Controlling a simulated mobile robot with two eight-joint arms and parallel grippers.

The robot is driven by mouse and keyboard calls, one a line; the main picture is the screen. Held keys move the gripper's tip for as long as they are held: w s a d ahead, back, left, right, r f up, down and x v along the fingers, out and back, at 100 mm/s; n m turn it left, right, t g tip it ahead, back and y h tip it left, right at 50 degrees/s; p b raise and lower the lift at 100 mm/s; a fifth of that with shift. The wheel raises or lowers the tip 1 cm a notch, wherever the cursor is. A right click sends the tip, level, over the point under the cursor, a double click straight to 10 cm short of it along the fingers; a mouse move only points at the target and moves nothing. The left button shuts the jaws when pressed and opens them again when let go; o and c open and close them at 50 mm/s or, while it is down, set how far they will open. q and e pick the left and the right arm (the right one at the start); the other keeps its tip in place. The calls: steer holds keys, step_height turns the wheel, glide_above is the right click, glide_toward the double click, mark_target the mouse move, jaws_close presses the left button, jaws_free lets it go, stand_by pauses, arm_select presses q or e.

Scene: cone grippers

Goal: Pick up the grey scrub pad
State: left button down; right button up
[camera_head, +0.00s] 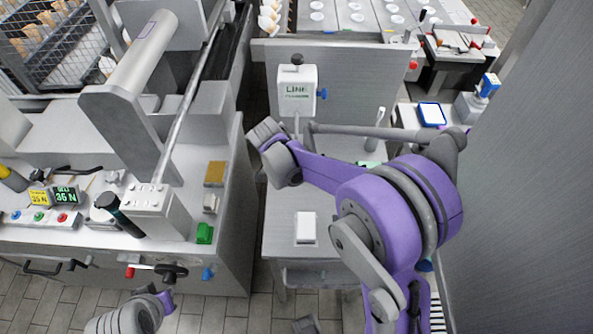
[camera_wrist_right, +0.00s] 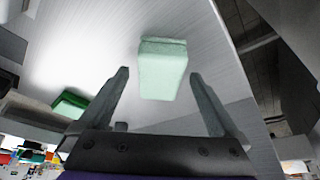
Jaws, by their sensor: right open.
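A small grey pad (camera_head: 211,203) lies on the left machine's top, near its right edge, between a yellow-brown pad (camera_head: 214,173) and a green pad (camera_head: 204,233). My right gripper (camera_head: 264,131) is at the end of the purple arm, to the upper right of these pads. In the right wrist view its two fingers (camera_wrist_right: 158,80) are spread and empty. A pale grey-green block (camera_wrist_right: 162,70) shows between and beyond the fingertips; it looks like the grey pad, but its tint leaves this unsure. A green block (camera_wrist_right: 70,104) is at left there. My left gripper is not clearly visible.
The left machine has a black-handled lever (camera_head: 118,214), a metal block (camera_head: 157,207) and a button box (camera_head: 40,219). A grey cart (camera_head: 283,250) with a white box (camera_head: 306,228) stands to the right, across a narrow gap. A grey wall (camera_head: 520,190) closes the right side.

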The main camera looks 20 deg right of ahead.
steer(key=c, duration=1.5)
steer(key=shift+s+a+r, duration=0.15)
steer(key=shift+a+r, duration=0.25)
steer(key=shift+c, duration=0.2)
steer(key=s+a+r, duration=0.4)
steer(key=a+r, duration=0.3)
steer(key=a, duration=0.5)
steer(key=shift+s+a+r, duration=0.15)
steer(key=shift+s+a, duration=0.05)
steer(key=shift+a, duration=0.05)
steer(key=o, duration=0.8)
steer(key=c, duration=0.5)
